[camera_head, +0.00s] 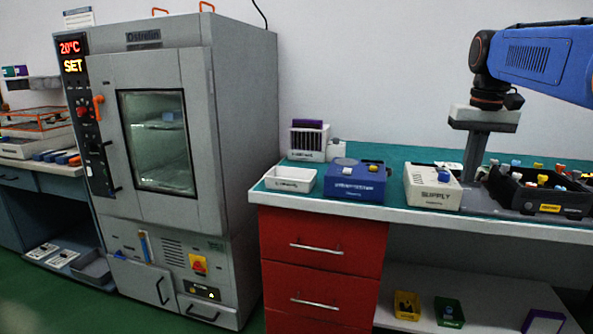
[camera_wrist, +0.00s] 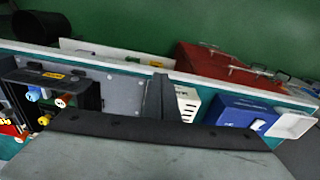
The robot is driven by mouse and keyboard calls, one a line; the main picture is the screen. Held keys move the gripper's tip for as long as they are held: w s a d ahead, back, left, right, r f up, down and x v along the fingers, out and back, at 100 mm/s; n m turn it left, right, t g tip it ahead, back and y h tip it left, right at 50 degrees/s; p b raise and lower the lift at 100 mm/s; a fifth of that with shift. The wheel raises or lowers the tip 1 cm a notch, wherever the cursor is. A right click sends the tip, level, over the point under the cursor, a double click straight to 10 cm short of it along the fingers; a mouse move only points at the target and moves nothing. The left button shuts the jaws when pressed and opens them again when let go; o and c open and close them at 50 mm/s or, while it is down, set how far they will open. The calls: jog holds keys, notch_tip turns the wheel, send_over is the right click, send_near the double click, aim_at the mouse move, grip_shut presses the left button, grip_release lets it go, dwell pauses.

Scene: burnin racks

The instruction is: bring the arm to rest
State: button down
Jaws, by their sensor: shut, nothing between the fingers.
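My gripper (camera_head: 472,178) hangs from my blue arm at the right in the head view, fingers pointing down over the bench. Its fingers are shut with nothing between them. The fingertips are close to the bench, between the SUPPLY box (camera_head: 432,187) and a black tray (camera_head: 514,194); whether they touch anything I cannot tell. In the wrist view my gripper (camera_wrist: 160,82) shows as a dark upright finger beyond the wide grey gripper body, which hides the lower middle.
The black tray holds several coloured-capped items. A blue box (camera_head: 342,180), a white tray (camera_head: 291,178) and a white rack (camera_head: 308,144) stand on the green bench top (camera_head: 400,155). A grey oven (camera_head: 245,100) with a shut door stands left. Red drawers (camera_head: 322,243) are below.

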jog(key=s+a+f+n+t, duration=0.1)
jog(key=s+a+f, duration=0.4)
jog(key=s+f, duration=0.7)
jog(key=s+a+f+n+t, duration=0.1)
jog(key=s+a+f, duration=0.5)
jog(key=s+f, duration=0.6)
jog(key=shift+s+f+n+t, duration=0.3)
jog(key=shift+f+t, duration=0.3)
jog(key=shift+t, duration=0.3)
